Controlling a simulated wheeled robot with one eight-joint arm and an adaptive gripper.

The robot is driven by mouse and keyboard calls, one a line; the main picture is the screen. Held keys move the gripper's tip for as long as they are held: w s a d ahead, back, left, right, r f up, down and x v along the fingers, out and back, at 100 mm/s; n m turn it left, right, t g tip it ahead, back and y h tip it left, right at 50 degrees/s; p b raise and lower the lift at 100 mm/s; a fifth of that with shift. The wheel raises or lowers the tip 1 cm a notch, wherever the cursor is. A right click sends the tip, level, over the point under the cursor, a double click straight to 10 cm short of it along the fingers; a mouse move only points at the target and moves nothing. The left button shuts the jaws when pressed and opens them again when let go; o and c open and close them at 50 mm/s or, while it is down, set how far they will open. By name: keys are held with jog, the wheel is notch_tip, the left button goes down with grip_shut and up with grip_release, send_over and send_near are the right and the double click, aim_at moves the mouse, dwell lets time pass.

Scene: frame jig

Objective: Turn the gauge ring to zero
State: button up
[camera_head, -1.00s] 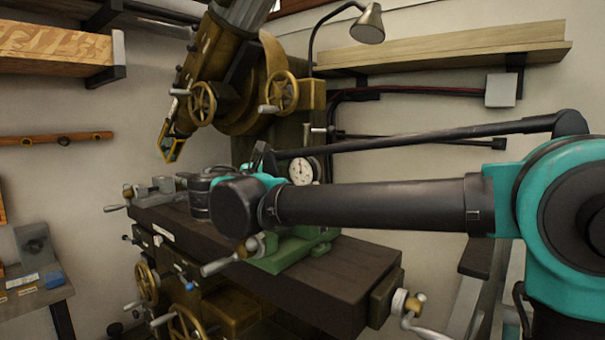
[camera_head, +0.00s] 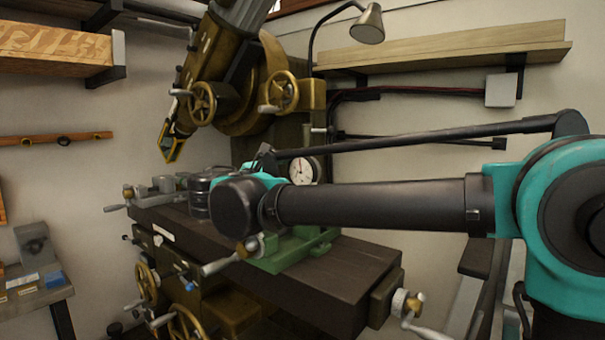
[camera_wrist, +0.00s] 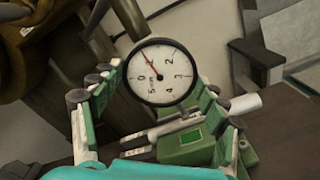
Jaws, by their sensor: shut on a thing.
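The dial gauge (camera_wrist: 160,72) has a white face, a dark ring and a thin needle. In the wrist view the needle points up and left, and the 0 mark sits at the left of the face, counter-clockwise from the needle. The exact contact at the ring's edges is hard to see. In the head view the gauge (camera_head: 303,169) stands above a green vise (camera_head: 290,252), partly behind my arm, which hides most of my gripper.
The vise is on a dark machine table (camera_head: 340,285) with crank handles at its ends. A brass-coloured machine head (camera_head: 225,70) with handwheels hangs behind it. A lamp (camera_head: 367,24) and a shelf (camera_head: 445,48) are at the back. A small bench (camera_head: 40,298) stands at left.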

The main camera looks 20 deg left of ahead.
jog(key=m, duration=1.1)
jog(key=o, duration=0.6)
jog(key=v, duration=0.7)
jog(key=shift+s, duration=0.2)
